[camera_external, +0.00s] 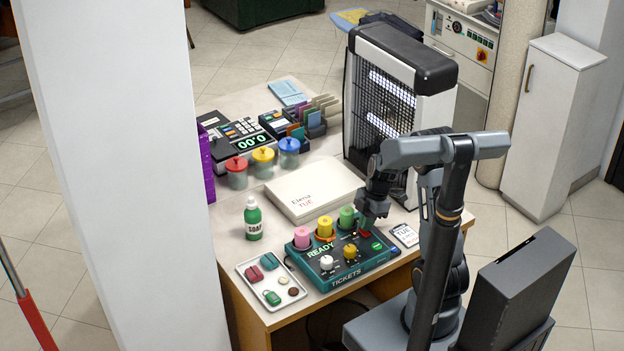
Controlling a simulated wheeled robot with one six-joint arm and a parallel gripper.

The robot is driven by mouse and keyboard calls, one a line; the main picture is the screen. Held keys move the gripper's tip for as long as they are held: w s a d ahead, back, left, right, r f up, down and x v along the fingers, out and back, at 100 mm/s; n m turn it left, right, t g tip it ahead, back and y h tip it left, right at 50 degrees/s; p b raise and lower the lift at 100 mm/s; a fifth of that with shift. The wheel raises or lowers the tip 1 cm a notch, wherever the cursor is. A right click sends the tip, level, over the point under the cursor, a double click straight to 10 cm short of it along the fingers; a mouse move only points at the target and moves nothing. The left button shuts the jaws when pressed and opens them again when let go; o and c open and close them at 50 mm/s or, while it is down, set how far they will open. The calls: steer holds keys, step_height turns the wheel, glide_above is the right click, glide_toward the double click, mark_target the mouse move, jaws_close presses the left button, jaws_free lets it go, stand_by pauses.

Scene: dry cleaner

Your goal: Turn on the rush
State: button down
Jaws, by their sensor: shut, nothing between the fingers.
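The teal tickets box (345,280) stands at the front of the counter, marked READY and TICKETS. Pink, yellow and green cylinders stand along its back edge. A white knob (327,262) and a yellow knob (350,251) sit on its top. At its right end are a small red part (365,232) and a green spot (377,246). No label reading "rush" is legible. My gripper (366,221) is shut and empty, pointing down at the box's right end, close to the red part. I cannot tell whether it touches, and it partly hides that area.
A white box (314,189) lies behind the tickets box. A soap bottle (253,219) and a tray of small items (271,303) stand left. A tall lamp unit (402,90) stands behind my arm. A card (404,235) lies right of the tickets box.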

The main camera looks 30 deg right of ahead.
steer(key=shift+r, duration=0.45)
step_height(320, 180, up, 12)
steer(key=s+d+p, duration=0.1)
steer(key=s+d, duration=0.1)
steer(key=d, duration=0.1)
steer(key=shift+s+r+p, duration=0.2)
steer(key=shift+p, duration=0.15)
steer(key=s+a+r+m+t+h, duration=0.2)
steer(key=s+a+m, duration=0.6)
steer(key=m, duration=0.9)
steer(key=shift+s+r+m+t+h, duration=0.2)
steer(key=shift+m+t+h, duration=0.2)
steer(key=shift+t+h, duration=0.5)
